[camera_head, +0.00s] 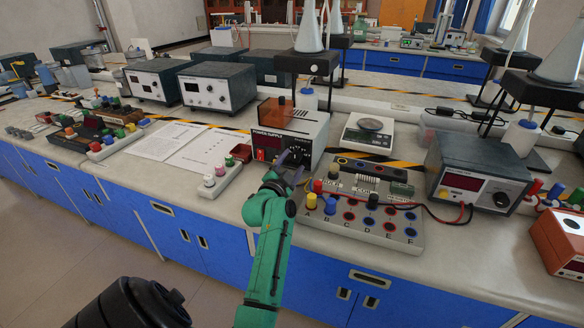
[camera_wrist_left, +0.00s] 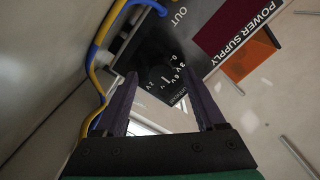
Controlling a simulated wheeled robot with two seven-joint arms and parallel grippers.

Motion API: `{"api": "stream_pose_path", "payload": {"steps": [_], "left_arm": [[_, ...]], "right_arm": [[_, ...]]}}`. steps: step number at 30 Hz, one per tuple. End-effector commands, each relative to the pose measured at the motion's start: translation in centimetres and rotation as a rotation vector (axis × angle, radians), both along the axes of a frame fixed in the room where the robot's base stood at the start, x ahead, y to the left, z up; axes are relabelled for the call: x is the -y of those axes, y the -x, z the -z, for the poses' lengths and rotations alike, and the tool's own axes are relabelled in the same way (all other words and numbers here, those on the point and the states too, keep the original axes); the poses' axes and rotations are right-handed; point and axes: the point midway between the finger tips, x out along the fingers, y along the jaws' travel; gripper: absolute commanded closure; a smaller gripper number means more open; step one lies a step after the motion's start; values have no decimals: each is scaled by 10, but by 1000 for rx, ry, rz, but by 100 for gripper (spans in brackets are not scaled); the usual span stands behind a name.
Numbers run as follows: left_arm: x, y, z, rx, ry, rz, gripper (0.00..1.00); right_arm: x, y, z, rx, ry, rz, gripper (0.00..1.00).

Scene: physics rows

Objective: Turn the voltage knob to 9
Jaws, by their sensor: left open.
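The power supply (camera_head: 290,129) is a box with a red label and a red display on its front, standing on the bench. In the left wrist view its front panel (camera_wrist_left: 210,30) shows close up. The dark voltage knob (camera_wrist_left: 156,46) sits there above a dial with small white numbers. The pointer setting is too dark to read. My left gripper (camera_head: 293,167) is at the front of the power supply. In the wrist view its open fingers (camera_wrist_left: 161,76) lie either side of the dial area. I cannot tell whether they touch the knob. My right gripper is not in view.
A circuit board (camera_head: 365,205) with coloured terminals lies to the right of my gripper, and a small terminal block (camera_head: 219,180) to the left. A scale (camera_head: 368,130) and a second meter box (camera_head: 477,172) stand further right. Yellow and blue cables (camera_wrist_left: 97,62) run beside the panel.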

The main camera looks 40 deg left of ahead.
Motion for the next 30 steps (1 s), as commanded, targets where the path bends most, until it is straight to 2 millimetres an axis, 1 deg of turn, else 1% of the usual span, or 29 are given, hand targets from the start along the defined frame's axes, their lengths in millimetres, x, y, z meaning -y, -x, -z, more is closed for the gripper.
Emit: {"api": "stream_pose_path", "payload": {"steps": [7, 8, 9, 11, 12, 13, 22, 30], "left_arm": [[-1, -2, -1, 0, -1, 0, 28], [-1, -2, -1, 0, -1, 0, 40], [-1, -2, -1, 0, -1, 0, 55], [-1, -1, -1, 0, -1, 0, 78], [-1, -1, -1, 0, -1, 0, 93], [-1, -1, -1, 0, -1, -1, 100], [-1, -1, 0, -8, -25, -1, 100], [-1, -1, 0, -53, -150, 2, 100]], "right_arm": [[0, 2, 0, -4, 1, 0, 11], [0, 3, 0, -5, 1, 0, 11], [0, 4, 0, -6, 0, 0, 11], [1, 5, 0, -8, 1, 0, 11], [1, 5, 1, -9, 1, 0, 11], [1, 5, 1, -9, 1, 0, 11], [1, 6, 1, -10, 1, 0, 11], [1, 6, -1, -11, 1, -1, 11]]}}
